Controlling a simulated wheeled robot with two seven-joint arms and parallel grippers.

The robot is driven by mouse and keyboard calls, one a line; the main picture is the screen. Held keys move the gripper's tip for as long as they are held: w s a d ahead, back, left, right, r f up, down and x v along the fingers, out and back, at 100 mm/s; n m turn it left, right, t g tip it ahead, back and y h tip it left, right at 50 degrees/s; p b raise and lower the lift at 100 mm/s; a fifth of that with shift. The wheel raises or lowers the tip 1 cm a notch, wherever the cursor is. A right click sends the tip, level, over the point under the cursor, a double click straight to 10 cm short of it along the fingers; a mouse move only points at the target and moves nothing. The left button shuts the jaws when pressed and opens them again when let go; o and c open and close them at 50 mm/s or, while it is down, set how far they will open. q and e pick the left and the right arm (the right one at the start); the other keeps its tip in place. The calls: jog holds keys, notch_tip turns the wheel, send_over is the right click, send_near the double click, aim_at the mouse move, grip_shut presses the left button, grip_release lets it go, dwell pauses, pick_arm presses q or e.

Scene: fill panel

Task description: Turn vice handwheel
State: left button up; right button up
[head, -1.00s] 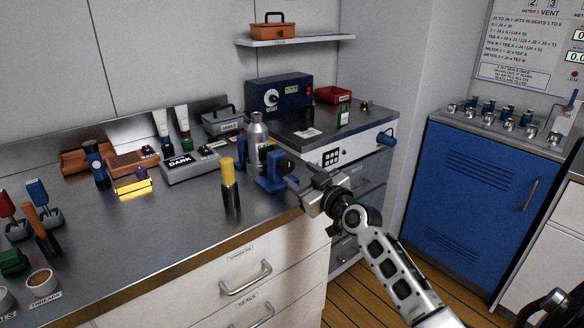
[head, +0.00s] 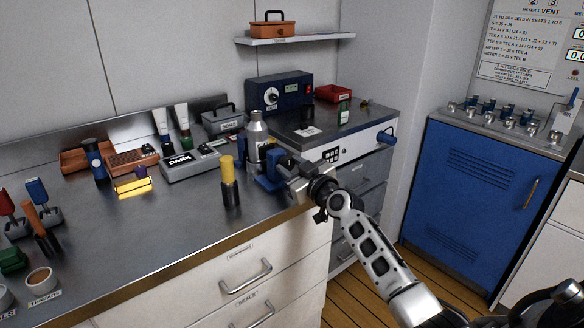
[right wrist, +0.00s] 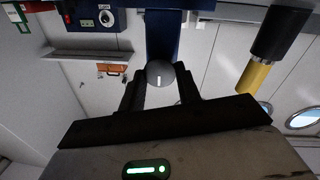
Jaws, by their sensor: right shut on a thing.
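The blue vice (head: 268,175) stands at the front edge of the steel bench. It also shows in the right wrist view (right wrist: 162,32). Its handwheel (right wrist: 160,73) appears there as a dark grey round knob with a white mark pointing down the picture. My right gripper (head: 290,174) is at the right side of the vice and hides the handwheel in the head view. In the right wrist view, the two black fingers of my right gripper (right wrist: 160,92) are on both sides of the handwheel, shut on it.
A yellow-topped black cylinder (head: 230,182) stands left of the vice, and a silver bottle (head: 256,135) behind it. The DARK box (head: 190,166) lies farther left. White drawers (head: 275,275) with handles are below the bench edge.

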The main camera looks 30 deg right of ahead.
jog(key=shift+m, duration=0.3)
jog(key=m, duration=0.3)
jog(key=shift+m+p, duration=0.35)
jog(key=shift+m, duration=0.05)
jog(key=m, duration=0.3)
jog(key=shift+d+g, duration=0.15)
jog(key=shift+g, duration=0.15)
jog(key=m+y, duration=0.1)
jog(key=m, duration=0.3)
jog(key=shift+m+p, duration=0.3)
jog(key=shift+p, duration=0.1)
jog(key=shift+d+f+m, duration=0.1)
jog(key=shift+m, duration=1.3)
jog(key=o, duration=1)
